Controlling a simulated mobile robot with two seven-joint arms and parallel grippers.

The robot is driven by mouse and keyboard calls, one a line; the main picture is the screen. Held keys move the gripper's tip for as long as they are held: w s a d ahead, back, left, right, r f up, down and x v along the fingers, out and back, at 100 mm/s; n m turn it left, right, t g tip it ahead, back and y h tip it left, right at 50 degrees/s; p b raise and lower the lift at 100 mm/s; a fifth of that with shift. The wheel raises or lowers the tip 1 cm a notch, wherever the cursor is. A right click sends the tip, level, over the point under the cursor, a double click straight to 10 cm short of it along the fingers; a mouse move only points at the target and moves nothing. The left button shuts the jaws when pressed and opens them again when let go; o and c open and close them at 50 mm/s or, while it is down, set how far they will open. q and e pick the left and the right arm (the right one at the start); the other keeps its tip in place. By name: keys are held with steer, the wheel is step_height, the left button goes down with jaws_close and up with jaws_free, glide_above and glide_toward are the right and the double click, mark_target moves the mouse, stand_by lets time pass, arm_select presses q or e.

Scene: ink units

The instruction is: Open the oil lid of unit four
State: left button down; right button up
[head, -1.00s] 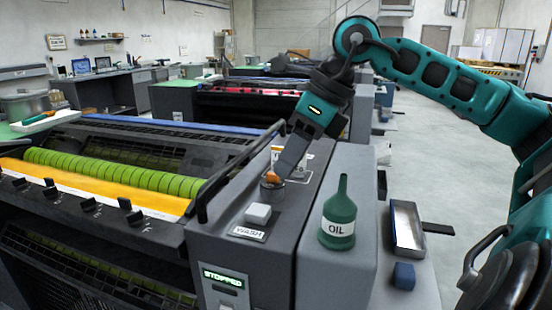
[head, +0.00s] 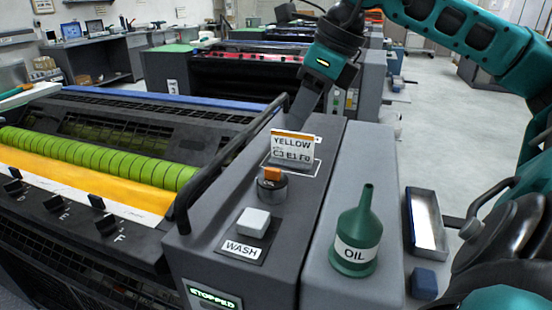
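A short round grey cap (head: 272,191) with an orange tab (head: 272,174) stands on the dark top of the near press unit, the one with yellow ink. I cannot tell whether it is the oil lid, or open or closed. My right gripper (head: 297,122) points down just behind the card marked YELLOW, apart from the cap. Its fingertips are partly hidden by the card, and I cannot tell whether they are shut. A green oil can (head: 356,240) labelled OIL stands upright on the grey side cover. My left gripper is out of view.
The card (head: 292,149) stands behind the cap. A white button (head: 254,222) marked WASH is in front of it. A dark rail (head: 222,160) runs along the left. A metal tray (head: 425,222) and a blue block (head: 424,284) lie at right. Another press unit (head: 240,75) stands behind.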

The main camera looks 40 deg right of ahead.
mark_target(273, 169)
steer(key=x, duration=1.2)
steer(key=shift+s, duration=0.1)
steer(key=shift+c, duration=0.4)
steer(key=shift+a, duration=0.1)
jaws_close()
